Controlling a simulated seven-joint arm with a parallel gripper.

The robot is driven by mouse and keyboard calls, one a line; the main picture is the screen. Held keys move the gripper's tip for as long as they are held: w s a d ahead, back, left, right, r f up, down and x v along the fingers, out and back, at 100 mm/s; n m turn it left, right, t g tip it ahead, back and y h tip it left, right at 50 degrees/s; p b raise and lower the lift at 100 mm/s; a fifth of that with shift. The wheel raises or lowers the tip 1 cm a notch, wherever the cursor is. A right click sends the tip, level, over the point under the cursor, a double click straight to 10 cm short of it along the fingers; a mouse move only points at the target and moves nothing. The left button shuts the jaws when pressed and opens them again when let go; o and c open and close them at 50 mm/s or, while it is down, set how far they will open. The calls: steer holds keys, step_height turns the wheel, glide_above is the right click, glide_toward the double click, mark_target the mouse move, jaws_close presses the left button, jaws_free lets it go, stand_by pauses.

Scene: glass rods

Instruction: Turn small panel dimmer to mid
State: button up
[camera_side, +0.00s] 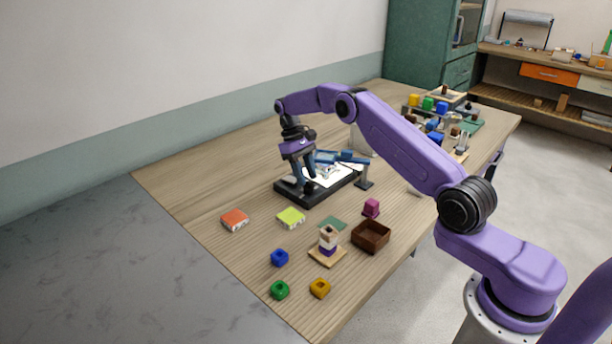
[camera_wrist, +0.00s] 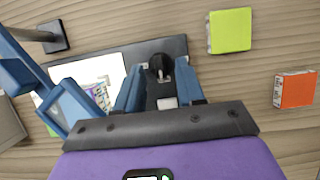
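The small panel is a black slab (camera_side: 290,192) with a bright white lit face (camera_side: 345,176) on the table. It also shows in the wrist view, with its white face (camera_wrist: 88,75) at left. A black dimmer knob (camera_wrist: 160,66) stands on the panel's dark end, and shows in the side view (camera_side: 309,188) under my gripper. My gripper (camera_side: 304,181) points down over this end. In the wrist view its two blue fingers (camera_wrist: 159,88) are apart, with the knob between and slightly beyond them. I see gaps beside the knob; whether a finger touches it is unclear.
A blue jointed fixture (camera_side: 340,157) stands over the panel, close beside my gripper. A lime block (camera_side: 291,217) and an orange block (camera_side: 235,220) lie in front. A brown tray (camera_side: 370,237), a stacked post (camera_side: 328,243) and small coloured blocks are nearer. The table's left side is clear.

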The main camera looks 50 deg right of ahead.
step_height(320, 180, up, 9)
steer(key=shift+w, duration=0.4)
steer(key=shift+a+r, duration=0.1)
steer(key=s+a+r+n+t, duration=0.1)
steer(key=s+a+r+n, duration=0.1)
steer(key=s+a+r, duration=0.3)
steer(key=s+a+n+t+h, duration=0.15)
steer(key=s+a, duration=0.25)
steer(key=a, duration=0.4)
steer(key=s+a+r+n, duration=0.3)
steer(key=s+a, duration=0.1)
steer(key=a, duration=0.2)
steer(key=s+a+n+t, duration=0.2)
steer(key=s+n, duration=0.1)
steer(key=s, duration=1.3)
steer(key=s+d+f+n+y, duration=0.1)
steer(key=s+d+f, duration=0.1)
steer(key=s, duration=0.5)
steer(key=s+d+f+n+y, duration=0.1)
steer(key=s+d+f+n, duration=0.1)
steer(key=s+d, duration=0.2)
steer(key=s, duration=0.3)
steer(key=shift+s+f, duration=0.15)
